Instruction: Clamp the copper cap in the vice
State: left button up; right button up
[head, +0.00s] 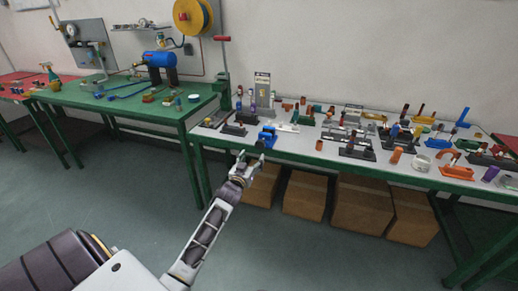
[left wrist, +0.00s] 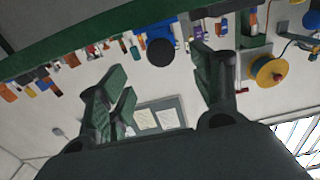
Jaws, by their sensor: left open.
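A small blue device that looks like the vice (head: 267,136) sits at the front left edge of the grey-topped workbench (head: 330,158). Several copper or orange cylinders stand on this bench, one near its front edge (head: 396,155) and another farther left (head: 319,145). I cannot tell which is the copper cap. My left gripper (head: 246,162) is open and empty, in front of the bench edge and just below the blue device in the picture. Its spread fingers (left wrist: 165,85) show in the left wrist view with nothing between them. My right gripper is not in view.
The grey bench is crowded with small fittings and dark holders. A green bench (head: 130,105) with a blue tank (head: 158,60) and a yellow reel (head: 192,16) stands at the left. Cardboard boxes (head: 305,196) lie under the grey bench. The floor in front is clear.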

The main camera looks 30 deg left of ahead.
aim_at(259, 147)
pick_arm(q)
jog(key=shift+b+x, duration=0.3)
jog(key=shift+x, duration=4.15)
jog(key=shift+w, duration=0.35)
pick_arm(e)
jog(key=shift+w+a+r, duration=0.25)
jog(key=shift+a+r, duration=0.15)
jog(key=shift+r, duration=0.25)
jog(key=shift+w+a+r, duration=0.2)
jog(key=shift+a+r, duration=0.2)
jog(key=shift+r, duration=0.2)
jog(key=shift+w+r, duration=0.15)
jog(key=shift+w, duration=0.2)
pick_arm(q)
jog(key=c, duration=1)
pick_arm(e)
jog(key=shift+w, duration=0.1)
